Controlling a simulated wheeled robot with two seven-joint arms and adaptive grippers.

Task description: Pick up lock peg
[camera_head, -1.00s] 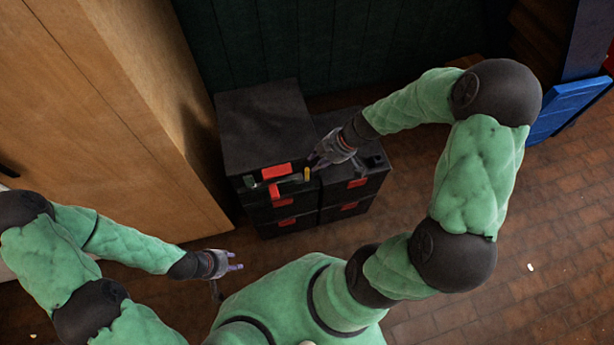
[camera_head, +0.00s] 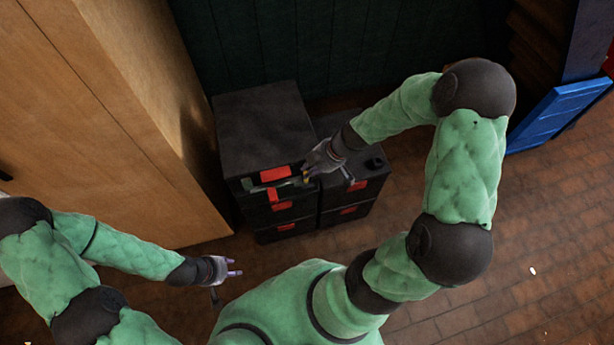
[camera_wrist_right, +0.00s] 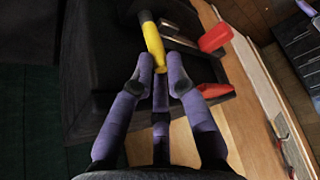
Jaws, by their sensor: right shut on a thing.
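The yellow lock peg (camera_wrist_right: 153,42) shows in the right wrist view, standing out past the fingertips of my right gripper (camera_wrist_right: 160,70). The gripper is shut on the peg's near end. In the head view my right gripper (camera_head: 311,170) is at the front of the black drawer cabinet (camera_head: 258,130), and only a small bit of the yellow peg (camera_head: 306,176) shows beside its fingers. My left gripper (camera_head: 236,267) is empty, its fingers apart, low in front of the cabinet.
The cabinet front has several red handles (camera_head: 275,173), close to my right gripper. A lower black cabinet (camera_head: 366,187) stands to its right. A tall wooden cabinet (camera_head: 160,130) is on the left. A blue panel (camera_head: 555,117) stands at the right. Brick floor (camera_head: 540,230) is open at right.

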